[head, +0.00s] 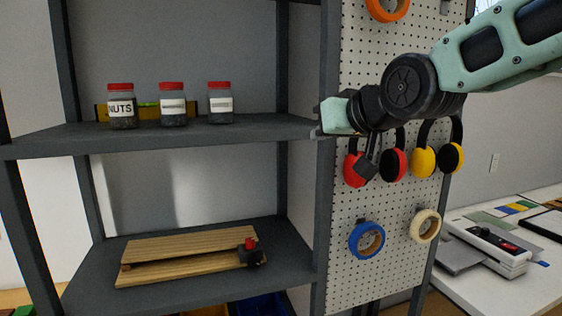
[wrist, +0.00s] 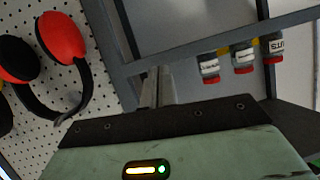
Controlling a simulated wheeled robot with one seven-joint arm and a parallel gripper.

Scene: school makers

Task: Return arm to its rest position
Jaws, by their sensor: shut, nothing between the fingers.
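My arm reaches in from the upper right of the head view, with its green and black links bent at a black joint. My gripper (head: 317,132) is at the end of the arm, by the right front post of the grey shelf unit (head: 220,130). In the wrist view the two fingers of my gripper (wrist: 156,80) are together with nothing between them. The fingers point toward the shelf, and the view appears turned over. The fingertips are small and partly hard to make out in the head view.
Three red-lidded jars (head: 172,105) stand on the upper shelf. Wooden boards (head: 180,255) lie below. The pegboard (head: 385,200) behind my arm holds red ear defenders (head: 355,168), yellow ear defenders (head: 424,160) and tape rolls (head: 367,241). A white table (head: 500,290) stands at right.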

